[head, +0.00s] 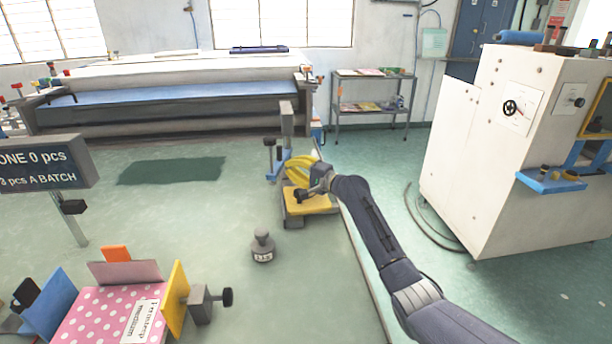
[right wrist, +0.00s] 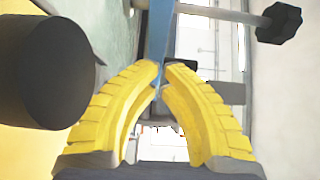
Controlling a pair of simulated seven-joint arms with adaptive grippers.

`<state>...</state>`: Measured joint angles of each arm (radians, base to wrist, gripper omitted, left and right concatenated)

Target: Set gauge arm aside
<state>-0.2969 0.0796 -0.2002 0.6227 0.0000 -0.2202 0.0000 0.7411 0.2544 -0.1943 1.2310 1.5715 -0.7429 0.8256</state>
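A small stand with a yellow plate (head: 312,203) on a grey base stands on the green surface near the middle of the head view. It has a grey post (head: 287,118) and a blue arm (head: 284,158), which I take for the gauge arm, with dark knobs. My right gripper (head: 297,172) is over the yellow plate, beside the blue arm. In the right wrist view, its yellow fingertips (right wrist: 162,72) are close together with the blue bar (right wrist: 160,32) between them. The fingers hide where the bar ends. My left gripper is not in view.
A grey weight (head: 262,247) stands in front of the stand. A pink dotted block (head: 105,318) with coloured panels is at the lower left, below a sign (head: 45,165). A dark green patch (head: 172,170) lies on the surface left of the stand, with clear room around it.

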